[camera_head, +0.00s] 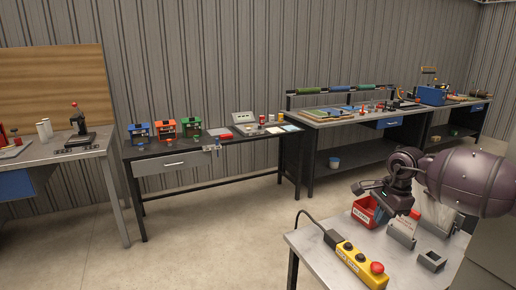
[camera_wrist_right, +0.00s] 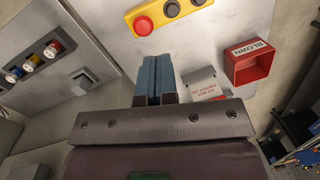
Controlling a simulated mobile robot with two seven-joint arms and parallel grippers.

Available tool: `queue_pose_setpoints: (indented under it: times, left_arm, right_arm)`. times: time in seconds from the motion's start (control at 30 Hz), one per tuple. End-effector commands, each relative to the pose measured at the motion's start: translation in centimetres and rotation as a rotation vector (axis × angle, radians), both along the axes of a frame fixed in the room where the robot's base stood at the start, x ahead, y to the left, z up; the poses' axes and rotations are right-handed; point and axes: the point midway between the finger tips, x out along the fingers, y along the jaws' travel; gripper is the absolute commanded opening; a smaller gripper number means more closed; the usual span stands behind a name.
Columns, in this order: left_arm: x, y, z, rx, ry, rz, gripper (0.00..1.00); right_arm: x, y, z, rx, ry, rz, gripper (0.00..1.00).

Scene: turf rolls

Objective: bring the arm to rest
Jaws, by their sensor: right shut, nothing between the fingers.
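My right arm comes in from the right in the head view, and its dark gripper (camera_head: 360,187) hangs in the air over the back edge of the near grey table (camera_head: 318,258). In the right wrist view the blue-grey fingers (camera_wrist_right: 155,78) lie together, shut, with nothing visible between them. My left arm and gripper are not in view.
Near the gripper are a red bin (camera_head: 364,212), a grey holder (camera_head: 402,232), a small open grey block (camera_head: 432,261) and a yellow button box (camera_head: 355,264) with a red button. A dark bench (camera_head: 240,148) stands behind. The floor (camera_head: 215,240) left of the table is clear.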

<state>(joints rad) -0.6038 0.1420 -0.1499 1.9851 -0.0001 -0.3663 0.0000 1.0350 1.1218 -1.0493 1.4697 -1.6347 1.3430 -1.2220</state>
Motion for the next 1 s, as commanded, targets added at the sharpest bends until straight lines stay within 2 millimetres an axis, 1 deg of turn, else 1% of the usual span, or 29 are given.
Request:
queue_pose_setpoints:
  times: [0.03,0.07,0.17,0.2,0.27,0.3,0.37,0.4,0.47,0.53,0.63,0.7,0.77,0.87,0.97,1.0]
  left_arm:
    - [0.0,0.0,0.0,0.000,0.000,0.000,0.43]
    - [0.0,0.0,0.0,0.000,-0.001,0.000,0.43]
    - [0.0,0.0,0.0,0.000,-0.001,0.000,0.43]
    - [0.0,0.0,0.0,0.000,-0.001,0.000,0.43]
    - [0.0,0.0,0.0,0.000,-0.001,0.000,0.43]
    - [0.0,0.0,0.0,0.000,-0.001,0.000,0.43]
    - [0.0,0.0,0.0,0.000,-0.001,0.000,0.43]
    - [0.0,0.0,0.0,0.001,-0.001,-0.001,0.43]
    - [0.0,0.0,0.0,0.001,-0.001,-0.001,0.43]
    - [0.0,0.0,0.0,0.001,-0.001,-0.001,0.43]
    - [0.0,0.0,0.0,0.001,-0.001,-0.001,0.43]
    - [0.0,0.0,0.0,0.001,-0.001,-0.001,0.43]
    - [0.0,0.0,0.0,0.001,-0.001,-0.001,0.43]
    - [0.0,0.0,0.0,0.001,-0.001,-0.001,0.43]
    - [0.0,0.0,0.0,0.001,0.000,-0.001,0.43]
    - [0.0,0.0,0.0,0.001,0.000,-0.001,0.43]
  right_arm:
    - [0.5,1.5,0.3,0.086,-0.030,-0.066,0.00]
    - [0.9,2.6,0.7,0.150,-0.047,-0.110,0.00]
    - [2.0,6.9,3.3,0.391,-0.088,-0.252,0.00]
    - [2.4,9.0,4.6,0.498,-0.092,-0.303,0.00]
    - [2.7,12.1,6.4,0.664,-0.077,-0.380,0.00]
    - [2.7,14.1,7.2,0.776,-0.048,-0.436,0.00]
    - [2.5,16.7,8.4,0.944,0.014,-0.526,0.00]
    - [2.3,18.4,9.0,1.055,0.068,-0.590,0.00]
    - [1.9,20.4,9.8,1.220,0.169,-0.697,0.00]
    - [1.4,22.2,10.4,1.403,0.315,-0.834,0.00]
    - [0.8,23.4,10.4,1.631,0.551,-1.048,0.00]
    - [0.5,23.5,9.8,1.755,0.714,-1.194,0.00]
    - [0.3,23.3,9.0,1.845,0.852,-1.318,0.00]
    - [-0.3,22.4,7.1,1.962,1.072,-1.519,0.00]
    - [-1.1,21.2,4.6,2.047,1.283,-1.715,0.00]
    - [-1.5,20.6,3.4,2.074,1.364,-1.792,0.00]
